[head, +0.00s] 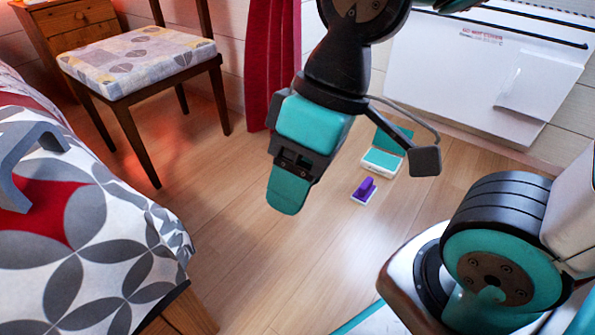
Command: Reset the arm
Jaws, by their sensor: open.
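My arm hangs down from the top middle of the head view. My gripper (289,190), teal and black, points downward above the wooden floor, seen from the side so that one teal finger hides most of the other. It is open, and nothing shows between its fingers. It is apart from the bed, the chair and the things on the floor.
A purple object on a white base (364,190) and a teal-and-white open case (381,162) lie on the floor. The bed (105,215) bears a grey object (22,160). A cushioned chair (140,62), red curtain (270,60) and white heater (450,75) stand behind.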

